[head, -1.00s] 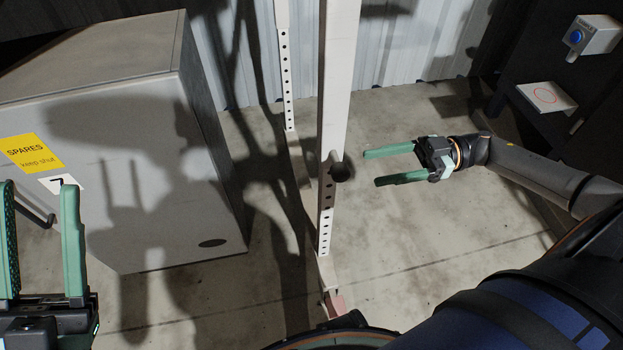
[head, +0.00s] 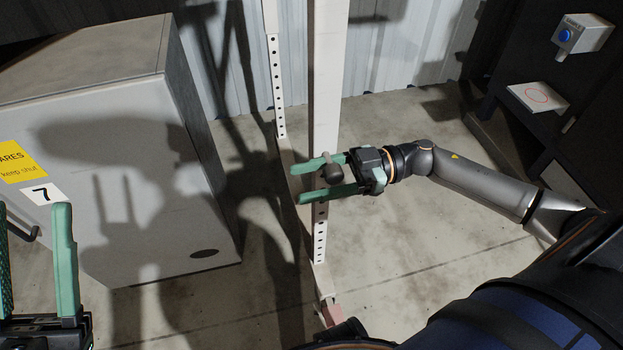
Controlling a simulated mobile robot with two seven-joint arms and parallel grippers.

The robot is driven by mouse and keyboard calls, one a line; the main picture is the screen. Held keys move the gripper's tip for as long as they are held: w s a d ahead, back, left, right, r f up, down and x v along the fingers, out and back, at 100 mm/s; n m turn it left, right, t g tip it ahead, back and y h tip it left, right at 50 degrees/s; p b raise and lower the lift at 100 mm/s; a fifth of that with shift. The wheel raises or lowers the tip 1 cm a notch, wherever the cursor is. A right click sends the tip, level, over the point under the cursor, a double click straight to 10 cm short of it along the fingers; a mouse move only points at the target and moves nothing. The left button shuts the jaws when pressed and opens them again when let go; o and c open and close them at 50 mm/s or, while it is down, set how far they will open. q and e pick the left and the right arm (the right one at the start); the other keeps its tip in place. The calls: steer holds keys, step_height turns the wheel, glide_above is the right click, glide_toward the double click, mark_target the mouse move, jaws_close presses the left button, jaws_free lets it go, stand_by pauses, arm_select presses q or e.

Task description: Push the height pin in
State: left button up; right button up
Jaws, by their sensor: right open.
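The height pin shows as a dark round knob (head: 333,174) on the front of a white upright post (head: 326,90) with a column of holes. My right gripper (head: 297,183) is open at the post. One green finger is above the knob and the other below it, with the knob between them. I cannot tell whether the fingers touch it. How deep the pin sits is hidden. My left gripper (head: 31,208) is at the lower left edge, open and empty, its fingers apart, in front of the grey cabinet.
A grey cabinet (head: 130,190) with a yellow label (head: 20,163) and a "7" tag (head: 42,193) stands at left. A second holed post (head: 278,85) stands behind the first. A box with a blue button (head: 580,36) is at upper right. The floor right of the post is clear.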

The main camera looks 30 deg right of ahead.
jaws_close()
stand_by(0.5)
stand_by(0.9)
